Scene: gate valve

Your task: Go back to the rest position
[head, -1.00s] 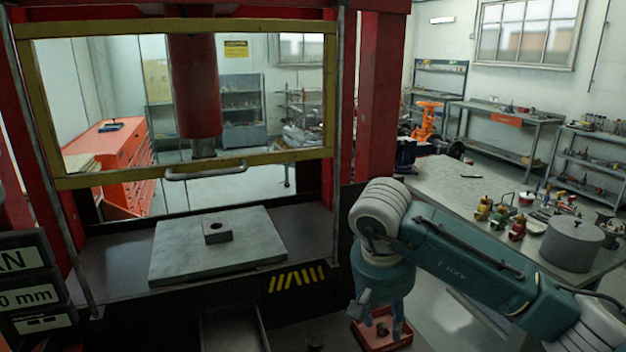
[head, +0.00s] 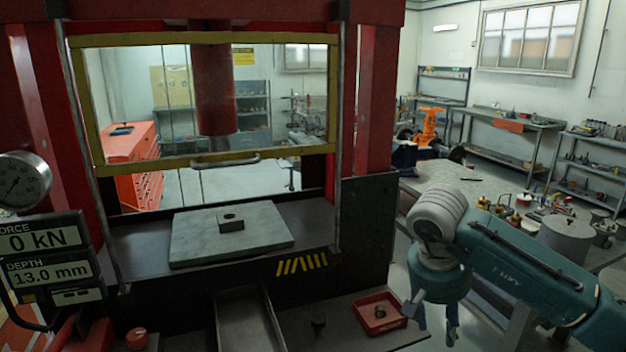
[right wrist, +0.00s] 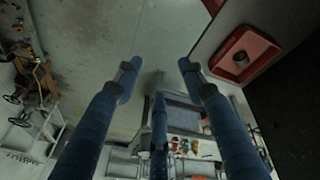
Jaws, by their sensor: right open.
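My right gripper (head: 437,322) hangs fingers down at the lower right of the head view, to the right of the red tray (head: 362,318). In the right wrist view its fingers (right wrist: 158,72) are spread, with nothing between them. The red tray holds a small round metal part (head: 380,313) and also shows in the right wrist view (right wrist: 267,41). A small block with a hole (head: 230,222) sits on the grey plate (head: 190,240) of the red press (head: 371,90). My left gripper is not in view.
The press's yellow-framed guard (head: 215,162) is in front of the ram (head: 215,95). A display (head: 45,240) reads 0 kN and 13.0 mm. A workbench (head: 440,175) with valves and a grey pot (head: 566,238) stands behind my right arm. A dark round piece (head: 319,322) stands left of the tray.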

